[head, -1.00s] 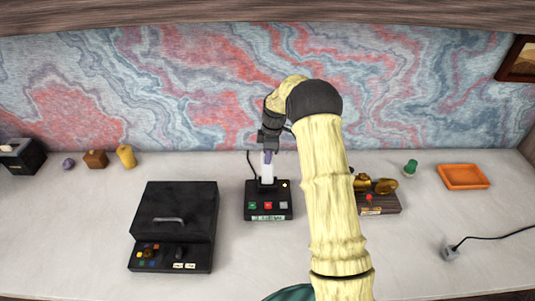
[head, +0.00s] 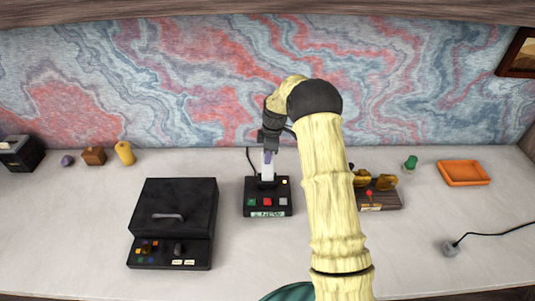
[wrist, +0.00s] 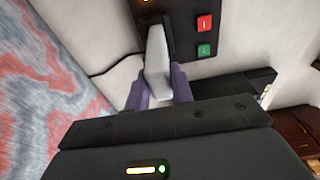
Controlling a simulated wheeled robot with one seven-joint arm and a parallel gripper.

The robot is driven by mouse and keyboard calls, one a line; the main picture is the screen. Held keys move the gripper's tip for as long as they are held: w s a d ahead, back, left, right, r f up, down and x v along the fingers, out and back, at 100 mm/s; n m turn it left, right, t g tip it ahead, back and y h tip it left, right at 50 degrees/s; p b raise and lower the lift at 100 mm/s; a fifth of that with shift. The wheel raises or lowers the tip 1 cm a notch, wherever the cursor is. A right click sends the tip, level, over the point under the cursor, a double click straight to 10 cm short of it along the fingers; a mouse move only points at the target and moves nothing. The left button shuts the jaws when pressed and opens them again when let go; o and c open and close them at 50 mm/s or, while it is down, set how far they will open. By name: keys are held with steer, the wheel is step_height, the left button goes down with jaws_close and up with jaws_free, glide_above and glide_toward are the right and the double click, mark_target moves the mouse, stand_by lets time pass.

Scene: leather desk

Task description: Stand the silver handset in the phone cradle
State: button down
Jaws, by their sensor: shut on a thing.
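The silver handset (head: 267,171) is upright, with its lower end at the back of the black phone cradle (head: 280,209). It also shows in the wrist view (wrist: 157,55), where its far end meets the cradle (wrist: 177,12). My gripper (head: 268,152) is above the cradle, shut on the handset's upper part. In the wrist view its purple fingers (wrist: 158,88) lie on both sides of the handset. The exact contact at the handset's base is too small to tell.
A black lidded box with buttons (head: 172,225) stands left of the cradle. A brown device with golden parts (head: 378,198) is on the right, partly behind my arm. An orange tray (head: 464,173) and green piece (head: 410,163) lie farther right. The desk front is mostly clear.

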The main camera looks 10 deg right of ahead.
steer(key=shift+a+f, duration=0.1)
steer(key=shift+f, duration=0.1)
steer(key=c, duration=1.1)
jaws_free()
steer(key=r, duration=0.5)
steer(key=d+r+b, duration=0.1)
steer(key=r, duration=0.5)
steer(key=d+r+b, duration=0.1)
steer(key=r, duration=0.5)
steer(key=shift+s+r, duration=0.15)
